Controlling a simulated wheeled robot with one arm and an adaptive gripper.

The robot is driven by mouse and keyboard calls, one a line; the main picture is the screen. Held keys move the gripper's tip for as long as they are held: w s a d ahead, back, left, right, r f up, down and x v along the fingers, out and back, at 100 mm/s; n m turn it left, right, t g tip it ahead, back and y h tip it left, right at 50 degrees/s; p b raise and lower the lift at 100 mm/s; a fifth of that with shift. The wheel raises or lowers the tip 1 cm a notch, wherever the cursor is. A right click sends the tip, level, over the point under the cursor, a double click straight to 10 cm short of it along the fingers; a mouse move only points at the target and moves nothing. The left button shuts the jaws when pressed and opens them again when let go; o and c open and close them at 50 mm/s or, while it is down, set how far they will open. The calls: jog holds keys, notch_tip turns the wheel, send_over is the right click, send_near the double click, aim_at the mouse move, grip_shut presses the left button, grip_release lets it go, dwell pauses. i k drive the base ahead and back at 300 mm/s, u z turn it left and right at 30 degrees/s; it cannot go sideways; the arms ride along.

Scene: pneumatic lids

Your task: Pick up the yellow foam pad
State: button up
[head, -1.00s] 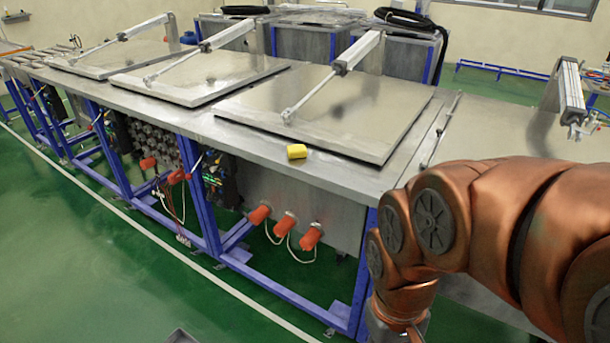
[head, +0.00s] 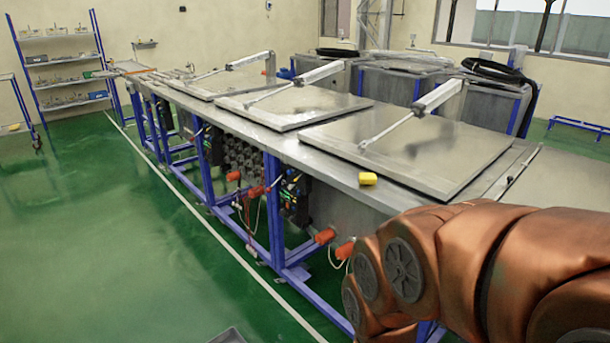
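The yellow foam pad (head: 368,179) is a small yellow block. It lies on the front edge strip of the long metal bench, just in front of the nearest lid (head: 408,150). Nothing touches it. My copper-coloured arm fills the lower right of the head view, to the right of and nearer than the pad. My gripper is out of the frame, so its state does not show.
The metal bench (head: 285,148) on blue legs runs far left, with several flat lids on pneumatic arms. Orange plugs (head: 325,236) and cables jut from its front. A shelf rack (head: 66,66) stands far left.

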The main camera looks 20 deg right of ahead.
aim_at(365, 178)
jog(key=u, duration=0.6)
jog(key=i, duration=1.25)
jog(key=z, duration=0.6)
jog(key=i, duration=0.3)
jog(key=z, duration=0.35)
